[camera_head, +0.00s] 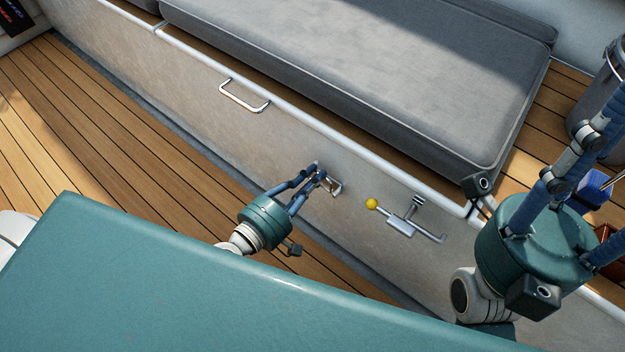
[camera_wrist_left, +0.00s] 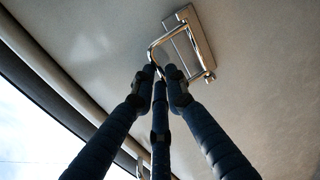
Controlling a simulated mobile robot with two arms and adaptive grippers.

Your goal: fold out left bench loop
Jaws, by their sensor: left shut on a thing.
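The left bench loop (camera_head: 334,186) is a small chrome loop on a plate on the pale bench front. In the left wrist view the loop (camera_wrist_left: 188,47) stands out from its plate at an angle. My left gripper (camera_head: 321,172) is at the loop, shut on it; the fingertips (camera_wrist_left: 160,76) meet at the loop's outer bar in the wrist view. The fingers partly hide the loop in the head view. My right gripper (camera_head: 600,172) is at the right edge, away from the loop. Its fingertips are cut off or hidden.
A chrome grab handle (camera_head: 244,97) sits left of the loop. A lever with a yellow knob (camera_head: 372,204) is close on the right. A grey cushion (camera_head: 360,75) lies on the bench. Wooden floor (camera_head: 90,130) is clear at left. A teal surface (camera_head: 220,290) fills the foreground.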

